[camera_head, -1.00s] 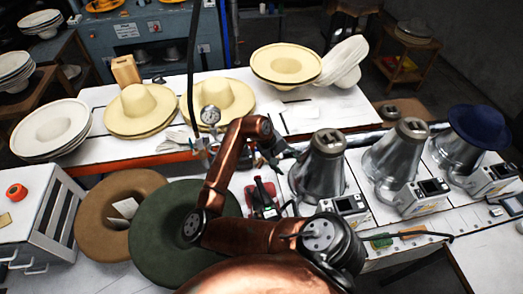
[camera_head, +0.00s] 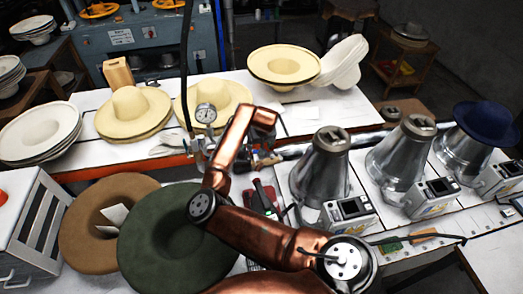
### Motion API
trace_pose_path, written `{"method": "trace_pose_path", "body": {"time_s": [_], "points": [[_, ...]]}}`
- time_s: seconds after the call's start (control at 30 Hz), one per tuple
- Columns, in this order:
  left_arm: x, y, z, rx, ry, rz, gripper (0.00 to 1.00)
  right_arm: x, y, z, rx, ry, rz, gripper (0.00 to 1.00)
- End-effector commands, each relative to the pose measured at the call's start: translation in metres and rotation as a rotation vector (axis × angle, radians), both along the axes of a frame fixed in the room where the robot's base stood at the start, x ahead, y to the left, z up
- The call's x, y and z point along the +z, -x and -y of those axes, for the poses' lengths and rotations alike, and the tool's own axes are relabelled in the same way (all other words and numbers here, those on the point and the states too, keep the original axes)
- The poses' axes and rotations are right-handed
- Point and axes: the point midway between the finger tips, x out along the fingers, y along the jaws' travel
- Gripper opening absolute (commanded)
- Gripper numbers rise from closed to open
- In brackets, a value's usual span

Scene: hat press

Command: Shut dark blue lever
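My copper arm enters from the bottom, left of its elbow, and bends forward over the bench. I take it as my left arm. Its dark gripper (camera_head: 264,158) hangs under the wrist, among small fittings behind a red and black tool (camera_head: 264,195). Its fingers are small and partly hidden, so open or shut does not show. A round pressure gauge (camera_head: 205,113) stands left of the wrist, with fittings below it. I cannot clearly pick out a dark blue lever; it may be hidden among the parts by the gripper. My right gripper is not in view.
Metal cones (camera_head: 320,170) with control boxes stand to the right, the farthest bearing a dark blue hat (camera_head: 485,122). Green (camera_head: 175,240) and brown (camera_head: 95,225) hats lie at front left. Cream hats (camera_head: 135,112) rest on the white table behind. A black hose hangs near the gauge.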

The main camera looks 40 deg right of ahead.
Motion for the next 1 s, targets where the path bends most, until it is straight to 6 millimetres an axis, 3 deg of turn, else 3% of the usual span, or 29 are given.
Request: {"method": "trace_pose_path", "body": {"time_s": [0.23, 0.6, 1.0], "points": [[-0.004, 0.003, 0.000, 0.001, 0.000, -0.004, 0.00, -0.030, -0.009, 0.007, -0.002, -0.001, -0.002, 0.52], [-0.004, 0.003, 0.000, 0.001, 0.000, -0.004, 0.00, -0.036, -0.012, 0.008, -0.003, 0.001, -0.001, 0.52], [-0.004, 0.001, 0.000, 0.000, 0.000, -0.003, 0.00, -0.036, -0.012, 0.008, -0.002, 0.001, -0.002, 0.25]]}}
